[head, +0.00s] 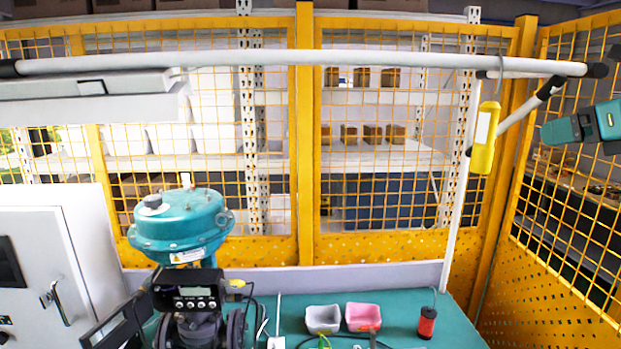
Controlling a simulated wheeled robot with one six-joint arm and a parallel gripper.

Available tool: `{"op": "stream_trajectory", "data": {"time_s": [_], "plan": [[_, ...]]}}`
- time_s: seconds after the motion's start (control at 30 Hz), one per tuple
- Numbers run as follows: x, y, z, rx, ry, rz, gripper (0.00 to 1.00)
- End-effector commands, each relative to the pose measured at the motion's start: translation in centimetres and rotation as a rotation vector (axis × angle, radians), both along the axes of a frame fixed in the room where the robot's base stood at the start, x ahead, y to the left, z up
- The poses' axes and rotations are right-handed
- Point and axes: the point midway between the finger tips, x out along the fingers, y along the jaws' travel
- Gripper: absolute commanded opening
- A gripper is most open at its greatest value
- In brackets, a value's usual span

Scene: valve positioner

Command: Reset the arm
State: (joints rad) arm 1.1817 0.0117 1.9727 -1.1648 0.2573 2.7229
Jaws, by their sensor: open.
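My gripper is not in the head view, and I cannot make out its fingers anywhere. The valve positioner (187,291), a black box with a small display and buttons, sits at the lower left. It is in front of a teal round actuator (180,225) on a dark valve body (199,330). A dark flat panel (115,322) stands tilted at the positioner's left.
A white cabinet (45,260) stands at left. A grey bin (322,319), pink bin (363,316) and red-black cylinder (427,323) are on the green table (460,333). A yellow lamp (485,137) hangs from a white rail (330,58). Yellow fencing (305,150) stands behind.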

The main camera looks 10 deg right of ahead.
Motion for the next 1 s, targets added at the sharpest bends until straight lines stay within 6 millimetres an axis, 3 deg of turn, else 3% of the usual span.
{"op": "stream_trajectory", "data": {"time_s": [0.07,0.17,0.3,0.43,0.6,0.7,0.8,0.93,0.97,1.0], "plan": [[0.7,1.5,-1.5,-0.054,0.013,0.057,0.76],[2.0,5.5,-4.8,-0.215,0.037,0.216,0.76],[2.9,14.0,-11.5,-0.563,0.045,0.587,0.76],[1.4,21.7,-17.8,-0.903,-0.015,0.985,0.76],[-3.3,30.1,-25.7,-1.308,-0.22,1.536,0.76],[-7.1,33.6,-30.2,-1.514,-0.415,1.858,0.76],[-10.9,35.8,-33.9,-1.67,-0.644,2.142,0.76],[-14.7,37.0,-37.1,-1.786,-0.926,2.403,0.76],[-15.3,37.2,-37.5,1.748,0.948,-2.371,0.76],[-15.9,37.3,-38.0,1.696,0.969,-2.322,0.76]]}}
